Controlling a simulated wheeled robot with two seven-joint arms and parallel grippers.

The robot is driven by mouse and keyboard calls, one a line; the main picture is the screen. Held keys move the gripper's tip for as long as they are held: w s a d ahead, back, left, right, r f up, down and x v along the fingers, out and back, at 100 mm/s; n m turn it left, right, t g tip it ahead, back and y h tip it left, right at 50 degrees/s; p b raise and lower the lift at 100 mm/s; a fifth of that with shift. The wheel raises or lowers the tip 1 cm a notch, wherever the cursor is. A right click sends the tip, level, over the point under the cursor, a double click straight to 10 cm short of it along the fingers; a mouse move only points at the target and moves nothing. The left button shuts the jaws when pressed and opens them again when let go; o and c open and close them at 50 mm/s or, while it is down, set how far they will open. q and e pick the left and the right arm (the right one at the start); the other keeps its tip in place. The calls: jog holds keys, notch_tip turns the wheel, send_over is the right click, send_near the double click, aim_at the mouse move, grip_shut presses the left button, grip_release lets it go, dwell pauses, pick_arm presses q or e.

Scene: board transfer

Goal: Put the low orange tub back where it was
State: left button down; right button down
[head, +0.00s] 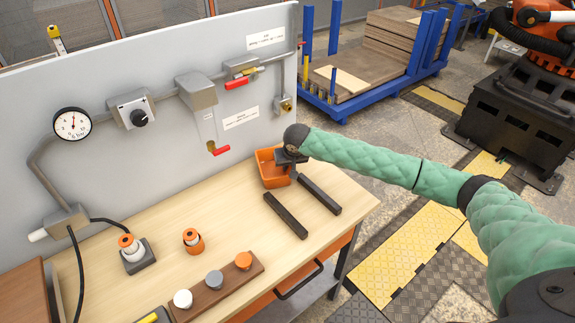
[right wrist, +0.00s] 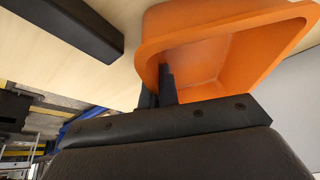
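The low orange tub (head: 266,176) is at the far right part of the wooden bench, close to the grey panel. My right gripper (head: 286,160) is at the tub's right rim, with the arm reaching in from the right. In the right wrist view the tub (right wrist: 240,60) fills the upper right. My right fingers (right wrist: 158,88) are close together on its wall, one inside and one outside. The tub looks empty where its inside shows. Whether its base touches the bench is unclear. My left gripper is out of view.
Two dark bars (head: 285,215) (head: 319,194) lie on the bench in front of the tub. A brown block (head: 217,287) with several round knobs, an orange-and-white piece (head: 193,241) and a dark-based fitting (head: 139,258) stand left. The bench's middle is clear.

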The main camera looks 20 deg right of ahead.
jog(key=c, duration=1.7)
grip_release()
jog(key=shift+f, duration=0.1)
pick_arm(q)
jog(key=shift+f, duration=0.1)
